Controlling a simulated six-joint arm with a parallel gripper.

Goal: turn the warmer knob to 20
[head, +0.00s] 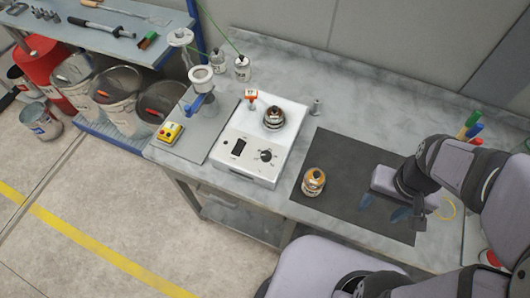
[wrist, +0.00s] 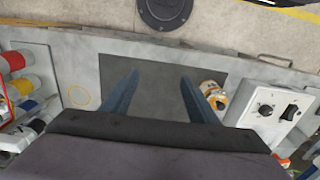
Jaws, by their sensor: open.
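The warmer (head: 245,165) is a white box on the bench, left of the dark mat. Its black round warmer knob (head: 266,156) is on the front part of the top face, right of a black rocker switch (head: 238,146); the dial markings are too small to read. The knob also shows at the right of the wrist view (wrist: 265,108). My gripper (head: 384,208) is open and empty above the right part of the mat, well right of the knob. In the wrist view its two blue fingers (wrist: 158,80) are spread apart over the mat, touching nothing.
An orange-and-black jar (head: 313,182) stands on the mat (head: 345,160) between my gripper and the warmer. Coloured bottles (head: 471,127) stand at right.

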